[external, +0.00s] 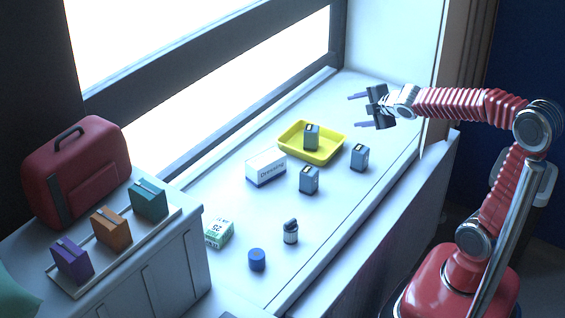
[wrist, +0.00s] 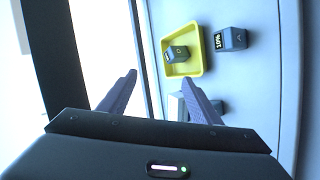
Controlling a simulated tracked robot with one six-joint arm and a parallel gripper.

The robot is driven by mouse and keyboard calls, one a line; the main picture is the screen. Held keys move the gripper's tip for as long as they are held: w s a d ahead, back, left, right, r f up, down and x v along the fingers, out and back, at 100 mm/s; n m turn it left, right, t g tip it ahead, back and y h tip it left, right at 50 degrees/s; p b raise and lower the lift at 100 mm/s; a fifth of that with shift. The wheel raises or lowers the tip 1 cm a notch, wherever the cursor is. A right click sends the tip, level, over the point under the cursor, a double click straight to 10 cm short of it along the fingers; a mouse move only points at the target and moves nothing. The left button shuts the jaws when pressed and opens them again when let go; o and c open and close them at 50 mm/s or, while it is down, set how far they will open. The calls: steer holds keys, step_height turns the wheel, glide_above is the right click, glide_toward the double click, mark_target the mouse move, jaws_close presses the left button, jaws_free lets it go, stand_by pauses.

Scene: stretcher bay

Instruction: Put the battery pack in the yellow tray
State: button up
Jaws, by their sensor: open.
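Three similar grey battery packs with dark displays show in the external view. One pack (external: 311,136) stands inside the yellow tray (external: 340,150). A second pack (external: 359,155) stands on the counter to the right of the tray, and a third (external: 309,179) stands nearer the camera. In the wrist view, one pack (wrist: 178,54) is in the tray (wrist: 168,68) and another pack (wrist: 231,39) is outside it with a lit "10%" reading. My gripper (external: 360,110) is open and empty, above the counter beyond the tray; its spread fingers also show in the wrist view (wrist: 159,82).
A white dressing box (external: 266,169) is beside the tray. A green-and-white box (external: 219,234), a blue cylinder (external: 257,260) and a dark-topped bottle (external: 290,232) stand nearer. A red case (external: 77,175) and three coloured packs are at left. A window runs along the counter.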

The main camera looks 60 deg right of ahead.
steer(key=s+a+f+m+g+y, duration=0.2)
steer(key=s+a+m, duration=0.4)
steer(key=s, duration=0.5)
steer(key=s+a+f+m+g+y, duration=0.2)
steer(key=s+a+f+m, duration=0.2)
steer(key=s+a, duration=0.6)
steer(key=s+m, duration=0.2)
steer(key=shift+m+g, duration=0.3)
steer(key=shift+m, duration=0.1)
steer(key=shift+d, duration=0.1)
